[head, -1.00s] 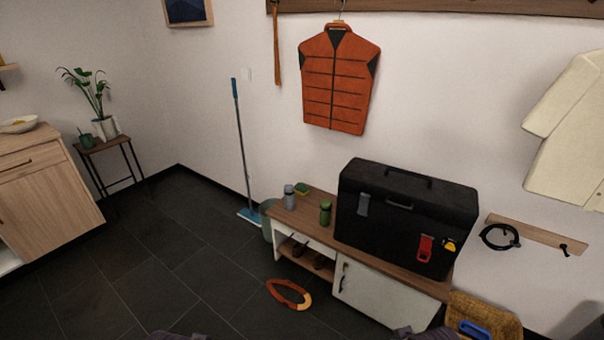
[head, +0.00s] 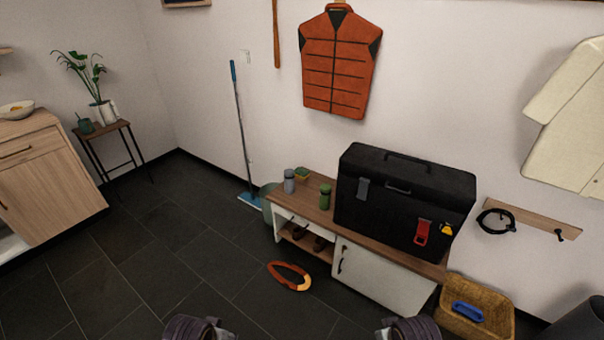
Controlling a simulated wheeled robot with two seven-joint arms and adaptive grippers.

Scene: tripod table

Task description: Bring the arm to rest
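Two purple-grey rounded parts of my arms show at the bottom edge, one left of centre and one right of centre. Both are cut off by the frame. My grippers and their fingers are not visible, so whether they hold anything is hidden. The arm parts appear over the dark tiled floor (head: 130,265), apart from the furniture in the picture.
A wooden-topped bench (head: 315,215) bears a black toolbox (head: 400,205), a green bottle (head: 325,197) and a grey bottle (head: 289,181). A wicker basket (head: 490,320) stands at right. Floor at left is clear.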

